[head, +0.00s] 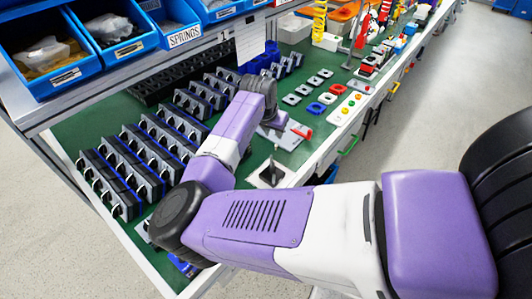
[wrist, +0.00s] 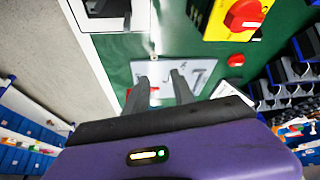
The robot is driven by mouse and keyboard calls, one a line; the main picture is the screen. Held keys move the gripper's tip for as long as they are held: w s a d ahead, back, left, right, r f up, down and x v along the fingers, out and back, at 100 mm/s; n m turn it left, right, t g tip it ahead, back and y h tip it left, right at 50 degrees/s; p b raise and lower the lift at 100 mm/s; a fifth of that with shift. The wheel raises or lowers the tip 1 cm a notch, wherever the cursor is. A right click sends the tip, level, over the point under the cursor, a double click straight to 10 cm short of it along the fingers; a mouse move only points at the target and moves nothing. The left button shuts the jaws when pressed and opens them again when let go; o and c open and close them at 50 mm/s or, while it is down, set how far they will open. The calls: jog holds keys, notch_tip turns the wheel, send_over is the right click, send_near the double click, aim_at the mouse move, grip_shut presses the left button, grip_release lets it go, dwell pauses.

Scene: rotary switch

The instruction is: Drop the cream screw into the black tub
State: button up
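My gripper (wrist: 161,78) is open in the wrist view, its two dark fingers apart with no object visibly held between them. A tiny pale spot (wrist: 154,57) lies just beyond the fingertips; it may be the cream screw, but it is too small to tell. In the head view my gripper (head: 274,121) is low over the green bench, beside a grey plate with a red handle, and its fingers are hard to make out. I cannot clearly pick out the black tub in either view.
A yellow box with a red rotary knob (wrist: 243,14) stands near the gripper. A white-based black lever unit (head: 271,173) stands near the bench's front edge. Rows of black and blue holders (head: 125,170) fill the left. Blue bins (head: 110,30) are on the shelf above.

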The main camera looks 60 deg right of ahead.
aim_at(276, 146)
jog(key=shift+y, duration=0.4)
jog(key=shift+s+a+f+p+x, duration=0.1)
jog(key=shift+a+p+x, duration=0.15)
jog(key=shift+x, duration=1.05)
jog(key=shift+s+a+f+p+x, duration=0.1)
jog(key=shift+a+p+x, duration=0.1)
jog(key=shift+x, duration=1.15)
jog(key=shift+s+a+f+p+x, duration=0.15)
jog(key=shift+a+x, duration=0.1)
jog(key=shift+x, duration=1.05)
grip_shut()
